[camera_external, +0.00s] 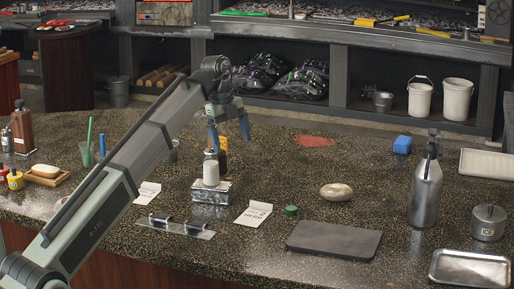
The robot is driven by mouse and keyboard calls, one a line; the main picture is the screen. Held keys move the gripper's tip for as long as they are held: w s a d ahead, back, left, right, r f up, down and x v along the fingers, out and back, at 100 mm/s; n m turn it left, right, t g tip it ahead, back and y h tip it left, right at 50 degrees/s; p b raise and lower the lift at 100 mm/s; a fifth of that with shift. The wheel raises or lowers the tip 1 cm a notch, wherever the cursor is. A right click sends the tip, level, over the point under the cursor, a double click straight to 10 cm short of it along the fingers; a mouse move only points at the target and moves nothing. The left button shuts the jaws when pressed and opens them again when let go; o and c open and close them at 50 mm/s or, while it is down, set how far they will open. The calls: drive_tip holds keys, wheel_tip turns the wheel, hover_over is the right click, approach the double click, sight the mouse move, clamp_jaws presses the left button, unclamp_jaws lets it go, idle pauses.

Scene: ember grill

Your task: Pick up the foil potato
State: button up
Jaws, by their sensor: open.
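A pale, oval, potato-shaped object (336,191) lies on the dark speckled counter, right of centre, behind a dark flat board. It is the likeliest foil potato, though its wrapping is too small to make out. My gripper (231,144) is open and empty, pointing down above the counter, left of and farther back than the oval object. It is well apart from that object. Below it are a white jar (211,173) on a silvery block (210,192) and a dark and orange bottle partly hidden behind the jar.
A dark board (334,239), a green lid (291,211) and a folded card (253,213) lie near the oval object. A tall metal bottle (425,190) and an ice canister (488,222) stand to the right. The counter directly around the oval object is clear.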

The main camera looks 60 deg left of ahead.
drive_tip(key=w+d+f+n+t+h, duration=0.2)
drive_tip(key=w+d+f+n, duration=0.15)
drive_tip(key=w+n, duration=0.4)
drive_tip(key=n+t+h, duration=0.4)
drive_tip(key=n+t, duration=0.1)
drive_tip(key=n, duration=1.9)
approach(333, 185)
drive_tip(key=shift+d+f, duration=0.2)
drive_tip(key=shift+d, duration=0.35)
drive_tip(key=shift+d+f, duration=0.2)
drive_tip(key=shift+d, duration=0.4)
drive_tip(key=n, duration=0.1)
drive_tip(key=w+n, duration=0.1)
drive_tip(key=n, duration=0.1)
drive_tip(key=shift+w+d+f+n+t+h, duration=0.1)
drive_tip(key=shift+d+f+n+t+h, duration=0.15)
drive_tip(key=shift+t+h, duration=0.15)
drive_tip(key=f+n, duration=0.1)
drive_tip(key=n, duration=0.1)
drive_tip(key=w+f+n, duration=0.1)
drive_tip(key=n, duration=0.1)
drive_tip(key=f+n+t, duration=0.1)
drive_tip(key=n, duration=0.1)
drive_tip(key=shift+w+f, duration=0.1)
drive_tip(key=shift+w, duration=0.25)
drive_tip(key=shift+x, duration=2.45)
drive_tip(key=shift+a, duration=0.1)
drive_tip(key=c, duration=1.2)
